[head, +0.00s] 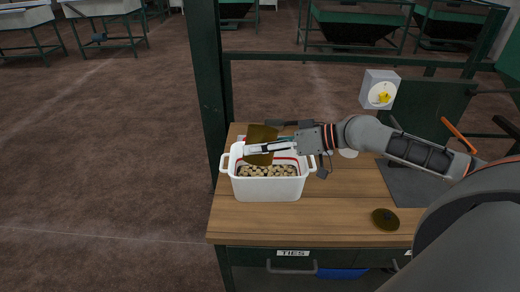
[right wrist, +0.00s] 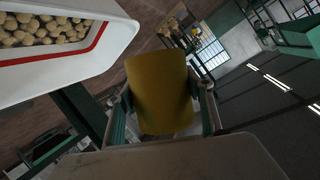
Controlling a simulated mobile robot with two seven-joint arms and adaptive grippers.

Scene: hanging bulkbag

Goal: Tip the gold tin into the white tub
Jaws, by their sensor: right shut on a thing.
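The gold tin (head: 261,138) is held tilted over the back part of the white tub (head: 268,188). My right gripper (head: 268,148) comes in from the right and is shut on the tin. In the right wrist view the tin (right wrist: 160,92) sits between the two fingers, and the tub's white wall with a red line (right wrist: 112,45) is at upper left. Tan round pieces (head: 267,171) lie in the tub. The tin's mouth and inside are hidden. My left gripper is not in view.
A dark gold lid (head: 385,219) lies on the wooden table (head: 330,217) at right front. A green post (head: 208,90) stands behind the table's left side. A grey box with a yellow knob (head: 380,91) is at the back. The table front is mostly clear.

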